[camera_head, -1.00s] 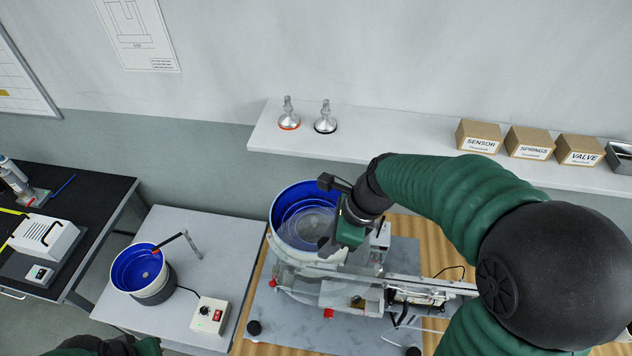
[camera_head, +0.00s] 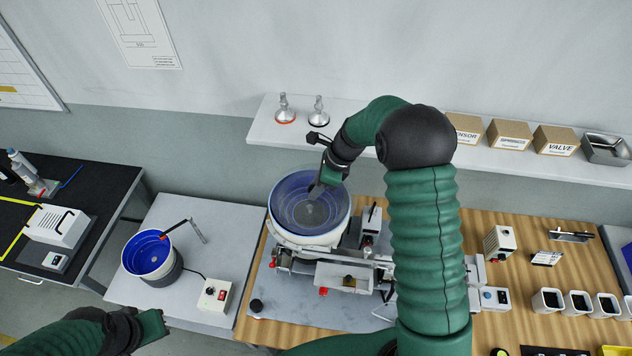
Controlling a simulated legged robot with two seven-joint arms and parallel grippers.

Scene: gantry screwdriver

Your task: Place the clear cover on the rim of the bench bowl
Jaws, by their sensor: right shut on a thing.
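The large bowl (camera_head: 283,236), white outside and blue inside, stands on the feeder on the wooden bench. The clear cover (camera_head: 290,205) shows as a hazy round sheet across the bowl's mouth. My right gripper (camera_head: 318,187) comes down from the upper right and is shut on the cover near its middle. I cannot tell whether the cover's edge touches the rim all round. My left gripper (camera_head: 150,328) is at the lower left, away from the bowl, and its fingers are not clear.
A smaller blue bowl (camera_head: 173,276) and a control box (camera_head: 214,295) stand on the side table at left.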

